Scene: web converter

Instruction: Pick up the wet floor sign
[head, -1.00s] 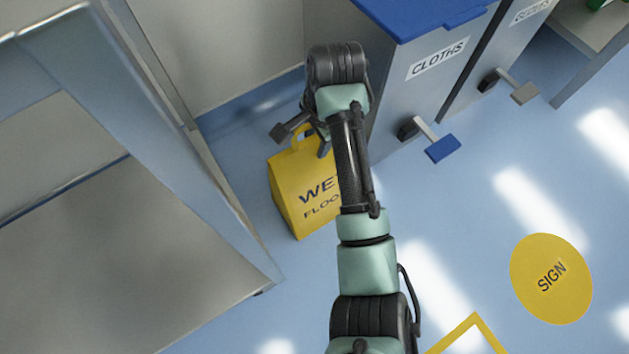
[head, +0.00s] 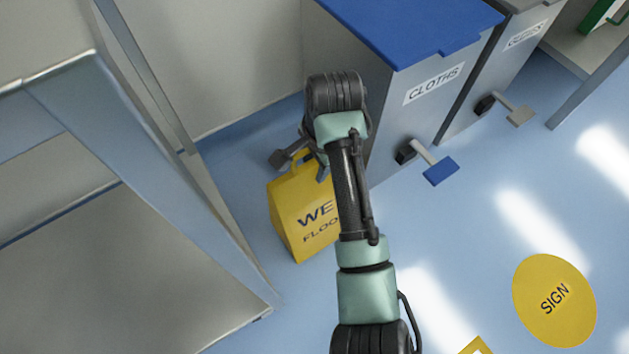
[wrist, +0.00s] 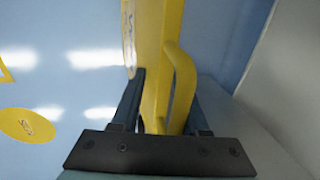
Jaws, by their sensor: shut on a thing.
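The yellow wet floor sign (head: 297,215) is in the head view, left of my arm, with part of its lettering hidden behind the arm. My gripper (head: 312,160) is at the sign's top, by its handle. In the wrist view, the sign (wrist: 155,60) runs between the two dark fingers of my gripper (wrist: 166,110). The gripper is shut on the sign near its looped handle (wrist: 182,85). I cannot tell from these frames whether the sign's base touches the floor.
A grey bin labelled CLOTHS (head: 400,125) with a blue lid and pedal stands close right of the gripper. A second bin (head: 510,60) is beyond it. A metal-framed bench (head: 150,180) is at the left. A yellow SIGN floor disc (head: 555,300) lies at the lower right, with open floor around.

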